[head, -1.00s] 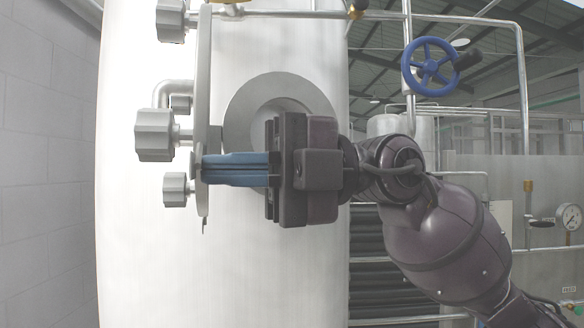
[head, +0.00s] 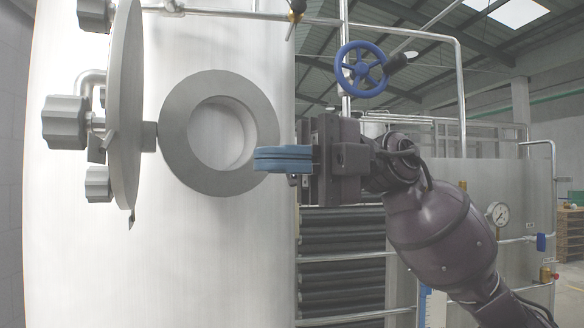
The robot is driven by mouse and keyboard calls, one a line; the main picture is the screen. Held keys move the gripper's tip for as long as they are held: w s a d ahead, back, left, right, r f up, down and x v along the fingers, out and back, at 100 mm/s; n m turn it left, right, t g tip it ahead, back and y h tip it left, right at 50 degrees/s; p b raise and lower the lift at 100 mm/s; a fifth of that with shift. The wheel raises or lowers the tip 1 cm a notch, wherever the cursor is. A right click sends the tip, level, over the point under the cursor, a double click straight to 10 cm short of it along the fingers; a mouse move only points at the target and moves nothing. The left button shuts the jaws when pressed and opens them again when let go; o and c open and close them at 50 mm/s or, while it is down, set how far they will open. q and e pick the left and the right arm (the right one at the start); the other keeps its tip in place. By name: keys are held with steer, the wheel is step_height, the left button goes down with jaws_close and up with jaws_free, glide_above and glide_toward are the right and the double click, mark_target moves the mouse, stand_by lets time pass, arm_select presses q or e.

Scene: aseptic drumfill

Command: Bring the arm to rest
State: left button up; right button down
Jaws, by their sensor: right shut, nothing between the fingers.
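My right gripper (head: 258,160) shows in the head view, coming in from the right with blue fingers pointing left. Its fingers are shut together with nothing between them. The fingertips overlap the right rim of the grey ring-shaped port (head: 178,140) in the picture; I cannot tell whether they touch it. The round door (head: 123,100) stands swung open to the left of the port, seen nearly edge-on, with several grey knobs (head: 64,122) beside it. My left gripper is not in view.
The port sits on a large pale tank (head: 80,240). A blue handwheel (head: 361,69) on a pipe is above my right arm. Dark horizontal tubes (head: 340,260) are below the gripper. A pressure gauge (head: 497,213) and pipework stand at the right.

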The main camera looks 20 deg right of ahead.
steer(key=shift+d, duration=0.75)
